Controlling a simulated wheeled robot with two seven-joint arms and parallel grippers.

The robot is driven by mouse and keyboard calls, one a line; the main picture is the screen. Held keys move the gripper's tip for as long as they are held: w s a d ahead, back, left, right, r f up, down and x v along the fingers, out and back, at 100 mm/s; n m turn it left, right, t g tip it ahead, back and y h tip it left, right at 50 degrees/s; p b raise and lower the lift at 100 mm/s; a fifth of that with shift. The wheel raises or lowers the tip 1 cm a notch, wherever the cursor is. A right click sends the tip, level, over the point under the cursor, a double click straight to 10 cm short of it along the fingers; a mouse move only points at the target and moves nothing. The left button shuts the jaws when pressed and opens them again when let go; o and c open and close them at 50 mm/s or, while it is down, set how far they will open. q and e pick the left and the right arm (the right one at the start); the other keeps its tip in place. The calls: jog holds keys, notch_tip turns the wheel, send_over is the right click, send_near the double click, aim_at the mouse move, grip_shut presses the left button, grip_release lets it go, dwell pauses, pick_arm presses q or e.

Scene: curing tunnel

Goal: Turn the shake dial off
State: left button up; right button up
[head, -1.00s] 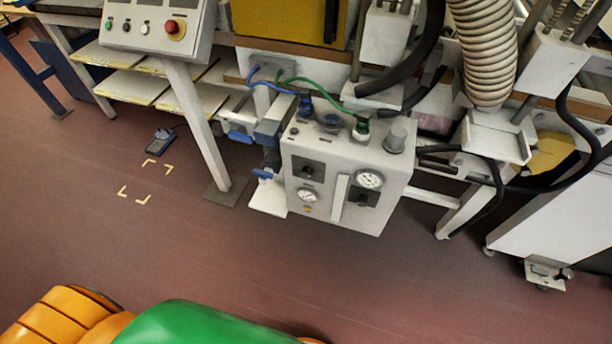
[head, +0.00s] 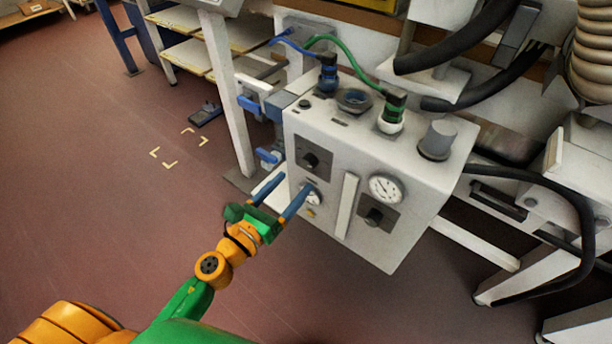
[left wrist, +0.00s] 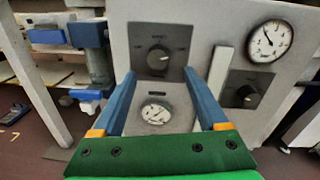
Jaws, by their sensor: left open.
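A grey control box (head: 330,141) carries two black dial knobs on its front. The upper-left dial (head: 311,160) sits on a dark plate; in the left wrist view this dial (left wrist: 158,58) shows between my fingertips, slightly above them. The lower-right dial (head: 374,216) is beside it, past a pale vertical bar, and also shows in the left wrist view (left wrist: 246,95). The dials' lettering is too small to read, so I cannot tell which is the shake dial. My left gripper (head: 294,182) is open and empty in front of the box, apparently not touching either knob. My right gripper is out of view.
A round gauge (head: 387,188) sits above the lower-right dial; a smaller gauge (left wrist: 156,112) lies below the upper-left dial. Blue valve handles (head: 268,156) stick out left of the box. Hoses and a white leg (head: 229,100) flank it. The floor in front is clear.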

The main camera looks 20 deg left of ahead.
aim_at(306, 167)
pick_arm(q)
jog(key=x, duration=0.5)
jog(key=shift+w+r+p, duration=0.1)
jog(key=shift+w+p, duration=0.25)
grip_shut()
